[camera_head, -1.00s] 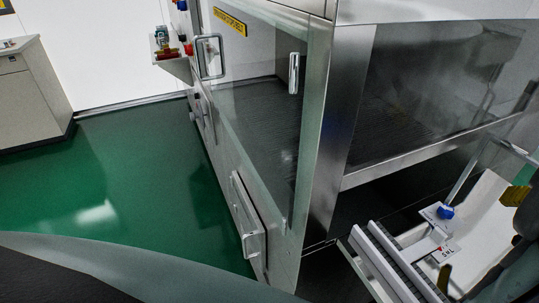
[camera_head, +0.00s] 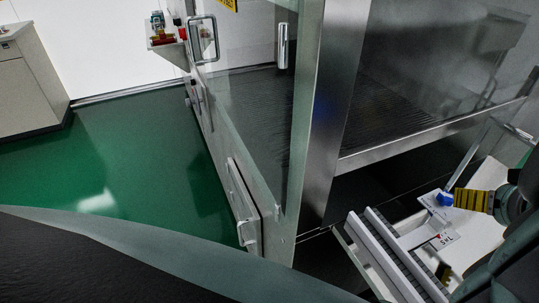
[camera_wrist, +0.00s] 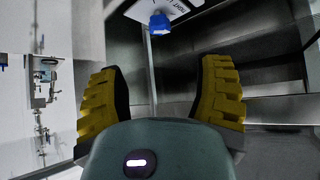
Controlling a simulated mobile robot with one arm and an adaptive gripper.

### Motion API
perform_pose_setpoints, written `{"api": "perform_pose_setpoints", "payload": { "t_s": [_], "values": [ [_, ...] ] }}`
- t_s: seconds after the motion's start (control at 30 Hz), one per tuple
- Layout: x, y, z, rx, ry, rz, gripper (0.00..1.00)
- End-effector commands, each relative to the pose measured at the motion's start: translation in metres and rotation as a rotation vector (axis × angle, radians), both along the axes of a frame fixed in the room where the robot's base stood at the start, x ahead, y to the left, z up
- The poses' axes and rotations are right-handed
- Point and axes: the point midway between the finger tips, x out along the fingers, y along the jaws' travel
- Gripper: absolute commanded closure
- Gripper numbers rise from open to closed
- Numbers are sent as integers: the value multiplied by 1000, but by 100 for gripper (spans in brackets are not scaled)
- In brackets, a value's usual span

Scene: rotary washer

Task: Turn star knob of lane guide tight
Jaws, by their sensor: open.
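The blue star knob (camera_head: 446,199) sits on a white labelled plate of the lane guide (camera_head: 437,212), at the lower right of the head view. In the wrist view the knob (camera_wrist: 160,23) shows at the top centre, beyond the fingertips. My gripper (camera_head: 460,199) has ridged yellow fingers and is right beside the knob in the head view. In the wrist view my gripper (camera_wrist: 163,68) is open, its fingers spread wide and nothing between them. The knob appears ahead of the gap between the fingers. I cannot tell whether a finger touches it.
The washer's steel frame (camera_head: 325,130) and glass panel (camera_head: 250,110) stand left of the lane guide. Pale guide rails (camera_head: 395,255) run beside the plate. A slanted clear panel (camera_head: 474,157) rises close behind the knob. Green floor (camera_head: 120,170) is open at left.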

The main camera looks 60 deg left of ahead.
Motion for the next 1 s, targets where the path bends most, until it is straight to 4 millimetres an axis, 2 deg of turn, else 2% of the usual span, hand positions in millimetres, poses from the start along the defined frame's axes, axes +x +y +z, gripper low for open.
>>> {"api": "perform_pose_setpoints", "payload": {
  "t_s": [0.1,0.53,1.0],
  "values": [
    [8,12,-14,-1,6,11,34],
    [38,41,-55,-3,7,7,34],
    [62,64,-87,0,1,6,34]
  ]
}}
